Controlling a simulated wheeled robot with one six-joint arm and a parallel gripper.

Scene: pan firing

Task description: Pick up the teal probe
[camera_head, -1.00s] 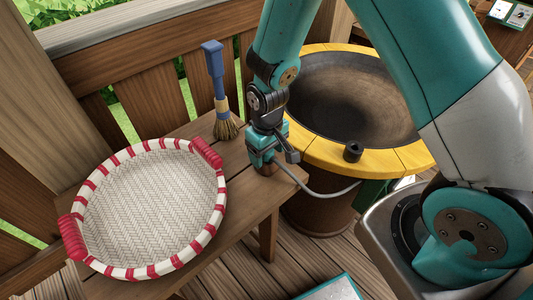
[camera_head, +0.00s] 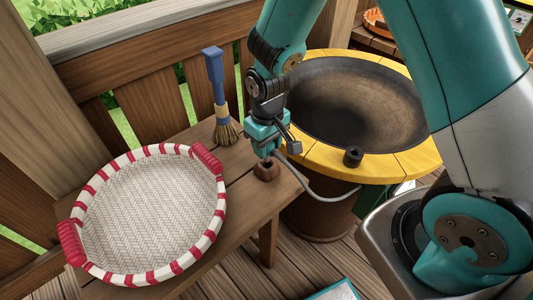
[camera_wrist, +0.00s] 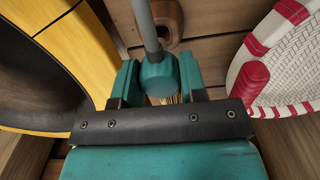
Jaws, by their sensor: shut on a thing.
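The teal probe (camera_wrist: 158,77) sits between the two fingers of my gripper (camera_wrist: 157,66) in the wrist view, with a grey cable or stem running up from it. My gripper (camera_head: 264,145) is shut on the probe. In the head view it is just above a small round brown holder (camera_head: 267,171) on the bench corner, whose dark hole shows. The holder also appears beyond the probe in the wrist view (camera_wrist: 170,22). A grey cable (camera_head: 322,193) loops from the gripper toward the drum. The probe's lower end is hard to make out.
A round woven tray (camera_head: 150,215) with a red-and-white rim lies on the wooden bench (camera_head: 235,235) at left. A blue-handled brush (camera_head: 217,85) stands behind the gripper. A yellow-rimmed drum with a dark pan (camera_head: 360,105) is at right, with a small black knob (camera_head: 353,156) on its rim.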

